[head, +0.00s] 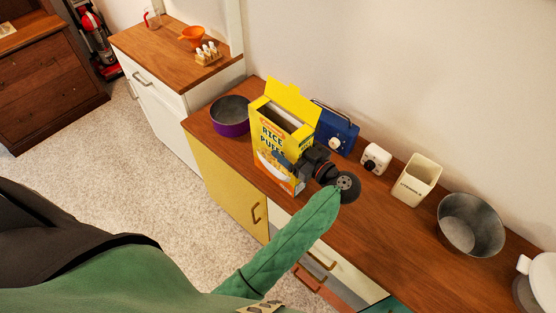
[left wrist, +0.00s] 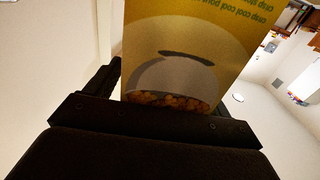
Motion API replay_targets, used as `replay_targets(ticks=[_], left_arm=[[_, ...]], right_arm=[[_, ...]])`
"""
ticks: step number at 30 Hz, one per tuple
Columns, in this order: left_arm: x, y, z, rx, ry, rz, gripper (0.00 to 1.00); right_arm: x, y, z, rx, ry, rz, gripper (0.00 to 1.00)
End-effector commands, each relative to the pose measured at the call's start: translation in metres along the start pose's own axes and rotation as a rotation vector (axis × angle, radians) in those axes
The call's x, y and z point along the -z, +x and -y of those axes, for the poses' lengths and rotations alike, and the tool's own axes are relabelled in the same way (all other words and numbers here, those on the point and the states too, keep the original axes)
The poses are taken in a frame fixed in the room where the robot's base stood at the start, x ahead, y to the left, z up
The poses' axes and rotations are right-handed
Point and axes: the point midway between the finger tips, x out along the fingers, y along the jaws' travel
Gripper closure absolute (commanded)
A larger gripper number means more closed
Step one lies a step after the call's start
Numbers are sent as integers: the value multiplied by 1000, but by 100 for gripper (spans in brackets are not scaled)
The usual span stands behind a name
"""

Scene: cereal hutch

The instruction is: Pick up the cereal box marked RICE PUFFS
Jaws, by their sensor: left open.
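The yellow cereal box marked RICE PUFFS (head: 270,140) stands upright on the wooden counter with its top flap open. My left gripper (head: 297,165) is at the lower right part of the box's front, its arm in a green sleeve coming from below. In the left wrist view the box (left wrist: 200,40) fills the space ahead of the open left gripper (left wrist: 150,95), with the bowl picture on its face showing. A dark finger stands at the left of the box; the other finger is hard to see. I cannot tell whether the fingers touch the box. My right gripper is in neither view.
A purple pot (head: 230,117) stands left of the box. A blue radio (head: 336,128) is behind it to the right. A small white device (head: 376,158), a cream canister (head: 415,181) and a metal bowl (head: 470,225) stand further right. Bare counter (head: 385,225) lies in front of them.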

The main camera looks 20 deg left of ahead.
Motion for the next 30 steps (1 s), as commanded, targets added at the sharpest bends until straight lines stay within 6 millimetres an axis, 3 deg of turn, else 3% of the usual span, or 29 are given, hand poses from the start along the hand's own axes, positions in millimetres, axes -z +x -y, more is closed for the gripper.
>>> replay_targets(ticks=[11, 21, 30], left_arm=[[0, 2, 2, 0, 0, 0, 18], [0, 2, 2, 0, 0, 0, 81], [3, 2, 2, 0, 0, 0, 81]], right_arm=[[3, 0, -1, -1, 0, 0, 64], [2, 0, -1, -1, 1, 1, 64], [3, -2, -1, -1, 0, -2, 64]])
